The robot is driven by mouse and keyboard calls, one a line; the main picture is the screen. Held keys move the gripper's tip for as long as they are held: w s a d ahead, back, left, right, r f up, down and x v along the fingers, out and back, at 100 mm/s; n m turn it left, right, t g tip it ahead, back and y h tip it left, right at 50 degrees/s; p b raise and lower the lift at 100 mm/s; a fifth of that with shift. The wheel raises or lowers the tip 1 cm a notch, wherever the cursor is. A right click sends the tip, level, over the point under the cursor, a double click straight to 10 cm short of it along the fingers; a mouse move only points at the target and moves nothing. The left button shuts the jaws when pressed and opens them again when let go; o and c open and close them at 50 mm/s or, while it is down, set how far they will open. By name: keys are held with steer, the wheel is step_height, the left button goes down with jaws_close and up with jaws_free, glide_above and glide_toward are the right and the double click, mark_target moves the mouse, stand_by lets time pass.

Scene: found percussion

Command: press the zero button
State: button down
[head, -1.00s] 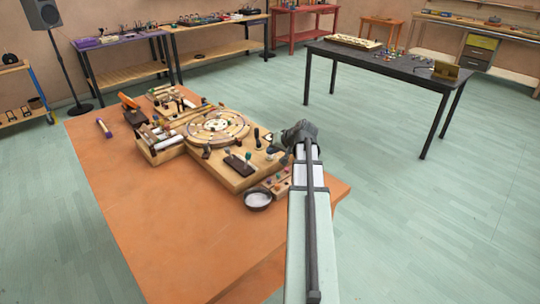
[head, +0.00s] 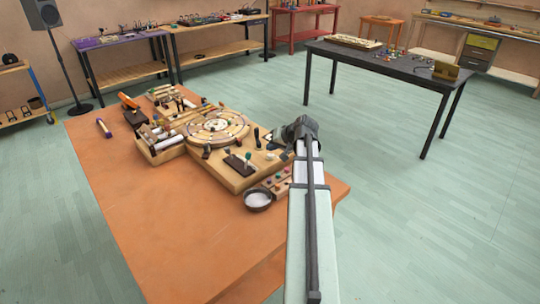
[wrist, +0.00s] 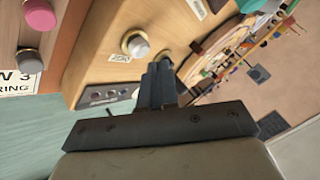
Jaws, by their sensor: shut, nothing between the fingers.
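In the wrist view, a round button with a pale grey cap and brass-coloured ring (wrist: 135,44) sits on the light wooden board (wrist: 90,55). A small white label (wrist: 120,58) lies beside it; its print is too small to read surely, so I cannot confirm which button is zero. My gripper (wrist: 161,72) is shut and empty, its tips close to that button in the picture; contact cannot be told. In the head view my gripper (head: 284,148) is over the board's right edge, largely hidden by my wrist.
A reddish-brown box carries a pink button (wrist: 38,14) and a grey button (wrist: 28,60). A round wooden wheel (head: 217,127) and upright levers stand on the board. The orange table (head: 150,230) is clear at front left.

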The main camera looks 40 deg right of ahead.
mark_target(272, 155)
steer(key=shift+r, duration=0.1)
steer(key=shift+r, duration=2.4)
